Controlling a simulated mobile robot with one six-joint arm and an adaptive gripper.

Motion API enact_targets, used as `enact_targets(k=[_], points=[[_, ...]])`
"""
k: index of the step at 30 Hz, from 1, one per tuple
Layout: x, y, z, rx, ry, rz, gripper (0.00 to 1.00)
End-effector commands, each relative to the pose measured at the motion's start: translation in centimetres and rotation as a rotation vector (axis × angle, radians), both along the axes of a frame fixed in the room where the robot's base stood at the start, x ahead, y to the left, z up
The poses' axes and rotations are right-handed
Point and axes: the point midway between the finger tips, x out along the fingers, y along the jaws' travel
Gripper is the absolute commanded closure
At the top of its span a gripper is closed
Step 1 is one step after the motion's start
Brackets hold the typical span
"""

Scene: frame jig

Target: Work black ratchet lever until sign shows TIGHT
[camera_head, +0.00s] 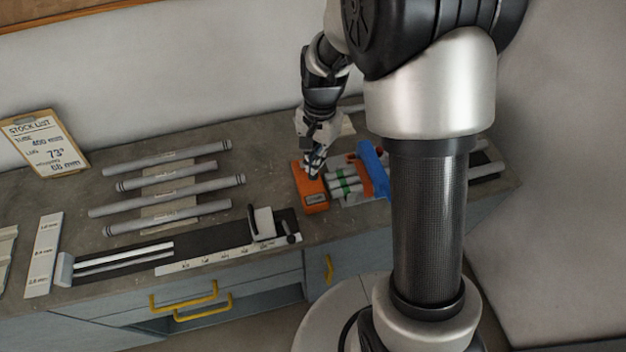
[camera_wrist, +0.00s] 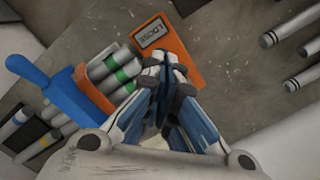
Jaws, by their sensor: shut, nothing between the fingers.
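An orange block (camera_head: 309,192) stands on the bench, with a small grey display on its front. In the wrist view the orange block (camera_wrist: 183,58) carries a display (camera_wrist: 152,33) that reads LOOSE, seen upside down. My gripper (camera_wrist: 172,72) is shut and empty, its fingertips over the near edge of the orange block. In the head view my gripper (camera_head: 314,172) comes down onto the top of the block from behind. I cannot make out the black ratchet lever; the fingers may hide it. Whether the fingertips touch the block is unclear.
Beside the block lie grey tubes with green bands (camera_wrist: 122,75) and a blue-handled tool (camera_head: 372,165). Several loose grey tubes (camera_head: 170,187) lie left on the bench. A black measuring rail (camera_head: 210,240) runs along the front. A stock list board (camera_head: 45,143) leans at the left.

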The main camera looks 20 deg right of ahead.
Motion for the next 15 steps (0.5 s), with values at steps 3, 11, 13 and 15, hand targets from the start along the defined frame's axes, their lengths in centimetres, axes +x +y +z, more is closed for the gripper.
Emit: enact_targets(k=[3,11,13,15], points=[[-0.10,0.10,-1.39,0.000,0.001,0.000,1.00],[-0.11,0.13,-1.52,0.000,0.000,0.000,1.00],[-0.11,0.13,-1.51,0.000,0.000,0.000,1.00],[-0.12,0.13,-1.53,0.000,0.000,0.000,1.00]])
